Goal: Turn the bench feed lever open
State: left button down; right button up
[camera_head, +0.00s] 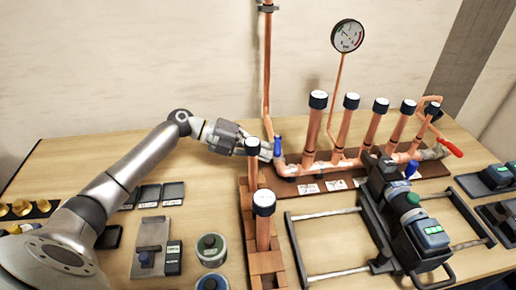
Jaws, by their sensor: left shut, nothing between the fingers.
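A small blue lever (277,146) stands upright at the left end of the copper manifold (345,160), by the foot of the vertical copper feed pipe (267,75). A red lever (450,147) sits at the manifold's right end and slants down to the right. My left gripper (268,151) comes in from the left. It is shut and empty, with its fingertips right beside the blue lever. I cannot tell whether they touch it. A capped upright pipe partly hides the fingers. My right gripper is not in view.
Several black-capped copper stubs (313,125) rise from the manifold, with a round gauge (347,36) behind. Two capped pipes (263,215) stand in front of my gripper. A black tool (405,215) on a rail frame (330,275) fills the right front. Small trays (173,192) lie left.

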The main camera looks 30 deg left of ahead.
pick_arm(q)
jog(key=shift+d, duration=1.05)
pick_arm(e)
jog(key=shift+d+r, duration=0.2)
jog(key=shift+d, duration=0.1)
pick_arm(q)
jog(key=shift+f, duration=0.1)
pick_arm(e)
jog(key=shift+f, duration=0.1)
